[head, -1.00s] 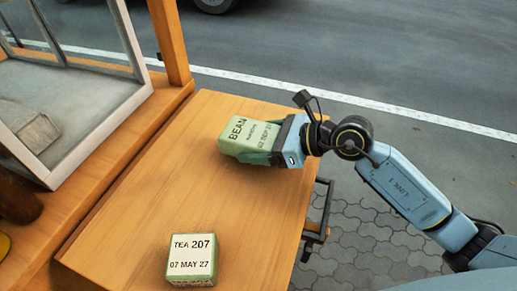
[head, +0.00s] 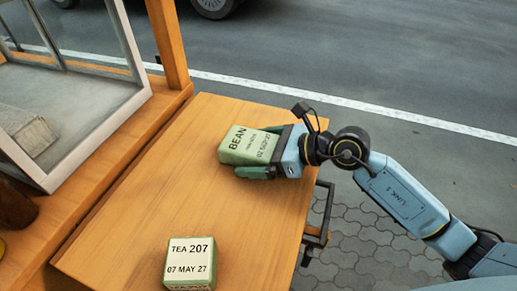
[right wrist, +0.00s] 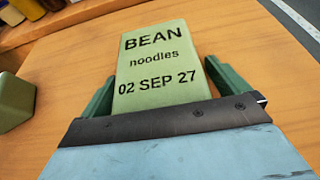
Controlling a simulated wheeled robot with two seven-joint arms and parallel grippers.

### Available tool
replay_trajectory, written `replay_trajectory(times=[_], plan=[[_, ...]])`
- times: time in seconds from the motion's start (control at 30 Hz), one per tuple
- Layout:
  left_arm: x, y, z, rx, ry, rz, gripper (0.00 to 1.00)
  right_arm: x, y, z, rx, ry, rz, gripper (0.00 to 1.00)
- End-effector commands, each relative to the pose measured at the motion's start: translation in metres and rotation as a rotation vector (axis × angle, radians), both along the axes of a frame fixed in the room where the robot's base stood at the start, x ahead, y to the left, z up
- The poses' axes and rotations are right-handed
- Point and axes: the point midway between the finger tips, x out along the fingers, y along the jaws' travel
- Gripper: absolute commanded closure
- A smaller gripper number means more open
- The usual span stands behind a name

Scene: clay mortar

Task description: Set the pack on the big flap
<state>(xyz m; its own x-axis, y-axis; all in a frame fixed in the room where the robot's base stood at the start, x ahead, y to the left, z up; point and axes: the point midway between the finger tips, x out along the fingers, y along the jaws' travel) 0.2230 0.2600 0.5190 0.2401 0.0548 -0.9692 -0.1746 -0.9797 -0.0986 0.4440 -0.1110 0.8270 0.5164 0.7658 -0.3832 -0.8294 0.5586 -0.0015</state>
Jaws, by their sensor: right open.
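The green pack (head: 247,144), labelled BEAN noodles 02 SEP 27, lies label up on the big wooden flap (head: 150,185), near its far right part. It also shows in the right wrist view (right wrist: 157,65). My right gripper (head: 264,151) is open around the pack, with one green finger on each side. In the right wrist view the fingers (right wrist: 163,85) stand apart from the pack's sides, with wood visible in the gaps. The pack's underside is hidden. My left gripper is not in view.
A second green pack (head: 191,263), labelled TEA 207, stands near the flap's front edge. A glass case (head: 75,110) and a wooden post (head: 168,40) are at the left. The flap's middle is clear. Paving and road lie beyond its right edge.

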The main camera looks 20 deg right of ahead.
Motion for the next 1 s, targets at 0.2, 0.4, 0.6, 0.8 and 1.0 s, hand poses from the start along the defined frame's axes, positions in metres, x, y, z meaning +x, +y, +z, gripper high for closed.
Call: replay_trajectory(times=[0.2,0.4,0.6,0.8,1.0], plan=[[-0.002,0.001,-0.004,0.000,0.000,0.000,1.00,-0.007,-0.012,0.007,-0.003,0.001,-0.002,0.00],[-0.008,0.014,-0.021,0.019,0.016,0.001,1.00,-0.030,-0.045,0.024,-0.007,0.003,-0.001,0.00],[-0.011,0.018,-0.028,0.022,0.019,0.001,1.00,-0.051,-0.075,0.039,-0.004,0.003,0.000,0.00],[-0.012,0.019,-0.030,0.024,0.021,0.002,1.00,-0.060,-0.089,0.046,-0.001,0.002,0.000,0.00],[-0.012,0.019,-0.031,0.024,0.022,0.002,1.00,-0.062,-0.092,0.049,0.000,0.000,0.000,0.00]])
